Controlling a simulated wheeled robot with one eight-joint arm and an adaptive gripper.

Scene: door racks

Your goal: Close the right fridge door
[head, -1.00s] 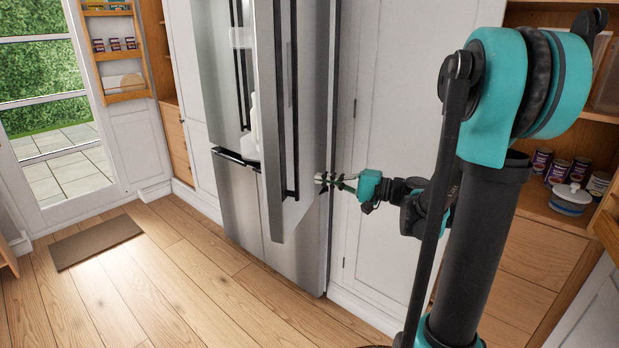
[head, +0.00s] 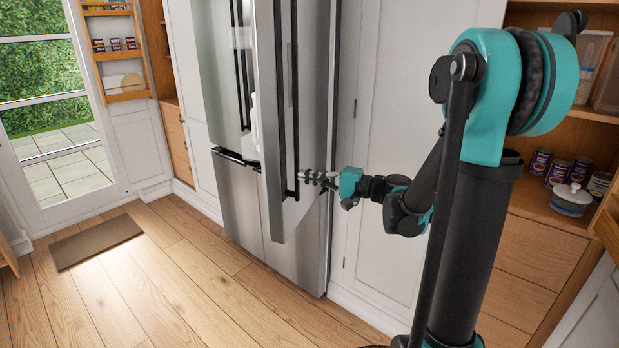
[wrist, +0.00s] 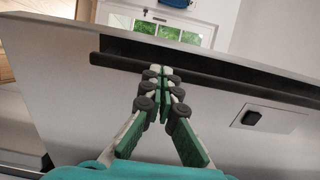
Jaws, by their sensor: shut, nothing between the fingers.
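The right fridge door (head: 306,110) is a tall grey metal panel, standing ajar in the head view. Its long dark handle (head: 293,100) runs up its front. In the wrist view the door (wrist: 80,105) fills much of the picture, with the dark handle bar (wrist: 220,80) crossing it. My gripper (head: 302,177) is shut and empty, at the lower part of the door near the handle. In the wrist view my gripper (wrist: 160,72) has its fingertips together at the bar. I cannot tell whether they touch it. The door's hinge side is partly hidden.
The lower fridge front (head: 238,200) is below the door. A white cupboard (head: 385,110) stands right of the fridge. Shelves with tins (head: 557,172) and a lidded pot (head: 570,198) are at the far right. The wooden floor (head: 190,290) in front is clear.

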